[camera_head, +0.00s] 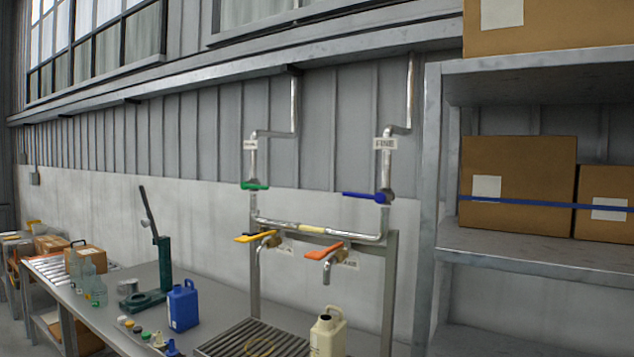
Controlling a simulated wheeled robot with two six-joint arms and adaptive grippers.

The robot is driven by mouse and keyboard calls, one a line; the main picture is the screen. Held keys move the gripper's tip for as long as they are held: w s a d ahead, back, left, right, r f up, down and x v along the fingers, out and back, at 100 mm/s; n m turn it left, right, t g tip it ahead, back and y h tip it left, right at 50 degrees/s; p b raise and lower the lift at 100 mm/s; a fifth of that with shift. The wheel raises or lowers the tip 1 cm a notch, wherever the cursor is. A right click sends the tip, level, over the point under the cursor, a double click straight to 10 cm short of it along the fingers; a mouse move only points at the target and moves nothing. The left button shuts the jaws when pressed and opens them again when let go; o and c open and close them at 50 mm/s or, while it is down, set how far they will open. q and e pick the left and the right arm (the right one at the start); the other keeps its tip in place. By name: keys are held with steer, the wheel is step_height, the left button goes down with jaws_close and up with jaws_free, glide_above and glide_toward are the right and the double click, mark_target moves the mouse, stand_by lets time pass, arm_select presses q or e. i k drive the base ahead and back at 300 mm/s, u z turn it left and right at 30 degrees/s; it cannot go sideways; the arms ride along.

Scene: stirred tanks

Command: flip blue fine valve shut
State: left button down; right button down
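The blue valve handle (364,195) is on the right vertical pipe (386,165), below a plate marked FINE (385,144). Its lever points left, roughly level and across the upright pipe. A green handle (255,186) sits across the left vertical pipe (253,158), below a label too small to read. A yellow handle (254,236) and an orange handle (323,251) are on the two lower taps, under the cross pipe (315,230). Neither of my grippers shows in this view, and nothing touches the blue handle.
A cream jug (327,338) stands below the orange-handled tap, beside a slatted grate (225,343). A blue jug (184,308) and a green stand (164,265) are on the bench to the left. A metal shelf (540,250) with cardboard boxes (530,160) stands close on the right.

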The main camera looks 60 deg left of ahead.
mark_target(360, 195)
steer(key=u, duration=0.95)
steer(key=i, duration=0.2)
steer(key=z, duration=0.05)
